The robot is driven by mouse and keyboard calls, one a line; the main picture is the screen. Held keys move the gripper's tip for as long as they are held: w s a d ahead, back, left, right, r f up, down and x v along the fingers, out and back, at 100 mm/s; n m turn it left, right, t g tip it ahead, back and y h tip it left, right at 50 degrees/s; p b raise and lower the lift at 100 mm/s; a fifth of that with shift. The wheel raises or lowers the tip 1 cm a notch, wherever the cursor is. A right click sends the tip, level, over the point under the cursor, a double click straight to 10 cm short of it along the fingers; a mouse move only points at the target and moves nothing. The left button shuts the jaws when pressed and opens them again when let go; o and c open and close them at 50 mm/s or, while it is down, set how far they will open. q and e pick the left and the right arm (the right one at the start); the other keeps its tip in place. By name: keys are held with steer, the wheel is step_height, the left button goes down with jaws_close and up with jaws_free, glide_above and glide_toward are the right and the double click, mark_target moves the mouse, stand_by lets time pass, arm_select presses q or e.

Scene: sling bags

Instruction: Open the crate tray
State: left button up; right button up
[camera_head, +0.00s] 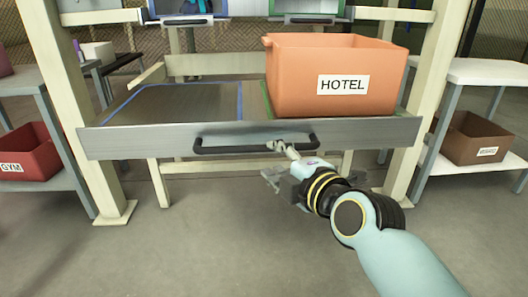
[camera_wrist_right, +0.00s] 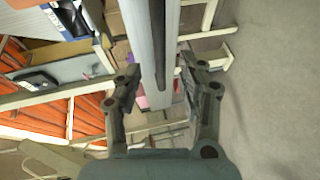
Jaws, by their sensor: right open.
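The crate tray (camera_head: 110,142) is a wide shelf with a grey metal front panel spanning the rack's cream posts. A black bar handle (camera_head: 225,146) runs along the middle of the panel. An orange crate labelled HOTEL (camera_head: 300,75) stands on the tray's right half; the left half is bare. My right gripper (camera_head: 275,163) is open at the right part of the handle, one finger near the bar and the other lower. In the right wrist view, a dark bar, apparently the handle (camera_wrist_right: 159,45), runs between the spread fingers (camera_wrist_right: 160,78). Contact is unclear.
A red GYM crate (camera_head: 30,150) sits on a side shelf at left. A brown crate (camera_head: 475,140) sits on another shelf at right. Rack posts (camera_head: 70,90) flank the tray. The floor (camera_head: 200,240) in front is clear apart from my arm.

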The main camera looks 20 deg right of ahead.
steer(key=v, duration=0.3)
steer(key=shift+s+r, duration=0.1)
steer(key=shift+s, duration=0.3)
